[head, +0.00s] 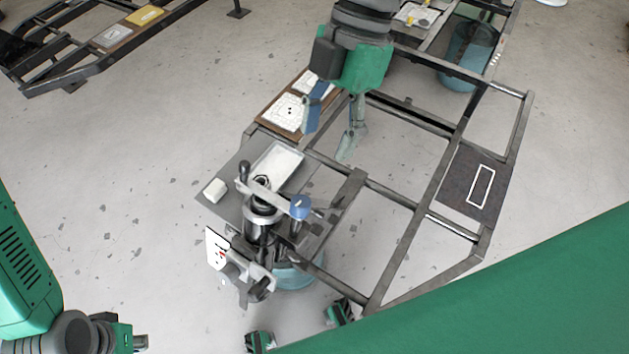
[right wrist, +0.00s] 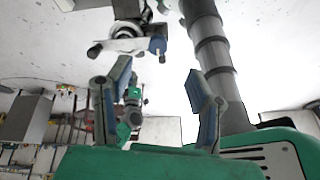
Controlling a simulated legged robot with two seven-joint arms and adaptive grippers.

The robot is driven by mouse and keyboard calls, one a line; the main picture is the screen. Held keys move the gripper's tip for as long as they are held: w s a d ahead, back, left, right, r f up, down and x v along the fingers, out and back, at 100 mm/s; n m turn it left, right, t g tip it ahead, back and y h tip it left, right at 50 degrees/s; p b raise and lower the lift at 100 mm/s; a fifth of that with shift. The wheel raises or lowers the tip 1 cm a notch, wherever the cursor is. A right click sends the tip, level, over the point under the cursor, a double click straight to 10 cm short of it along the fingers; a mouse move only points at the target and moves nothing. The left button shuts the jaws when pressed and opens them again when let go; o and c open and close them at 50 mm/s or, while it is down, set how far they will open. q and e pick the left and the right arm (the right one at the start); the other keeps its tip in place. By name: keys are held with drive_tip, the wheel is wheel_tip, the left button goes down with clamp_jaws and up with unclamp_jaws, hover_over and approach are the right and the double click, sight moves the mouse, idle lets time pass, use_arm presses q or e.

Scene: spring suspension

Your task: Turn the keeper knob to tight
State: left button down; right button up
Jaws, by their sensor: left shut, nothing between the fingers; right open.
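A blue knob (head: 300,206), which looks like the keeper knob, sits at one end of a silver bar (head: 268,196) on top of a dark upright spring fixture (head: 262,222). The knob also shows in the right wrist view (right wrist: 157,44). I cannot read its setting. My right gripper (head: 327,140) is open and empty beyond the knob, up and to the right of it in the head view. Its blue-grey fingers also frame the right wrist view (right wrist: 157,76), with the knob apart from them. My left gripper (head: 138,342) is shut and empty at bottom left, far from the fixture.
A white tray (head: 289,176) and a white block (head: 215,190) lie on the grey plate. A card with red marks (head: 217,248) and a teal bucket (head: 297,277) are near the fixture. A metal frame (head: 412,205) extends right.

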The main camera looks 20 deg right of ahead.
drive_tip(key=a+r+n, duration=0.1)
hover_over(304, 199)
drive_tip(key=w, duration=0.2)
wheel_tip(304, 199, down, 4)
drive_tip(key=f, duration=0.2)
drive_tip(key=s+f, duration=0.1)
drive_tip(key=f, duration=0.2)
drive_tip(key=s+f, duration=0.1)
drive_tip(key=f, duration=0.2)
drive_tip(key=shift+a+b, duration=0.2)
drive_tip(key=shift+b, duration=0.15)
drive_tip(key=shift+a+r, duration=0.1)
drive_tip(key=shift+a, duration=0.4)
drive_tip(key=c, duration=0.5)
drive_tip(key=shift+s+d, duration=0.1)
drive_tip(key=shift+d, duration=0.1)
drive_tip(key=c, duration=0.5)
drive_tip(key=shift+d, duration=0.4)
clamp_jaws()
use_arm(q)
drive_tip(key=shift+a+f, duration=0.6)
drive_tip(key=shift+a, duration=0.25)
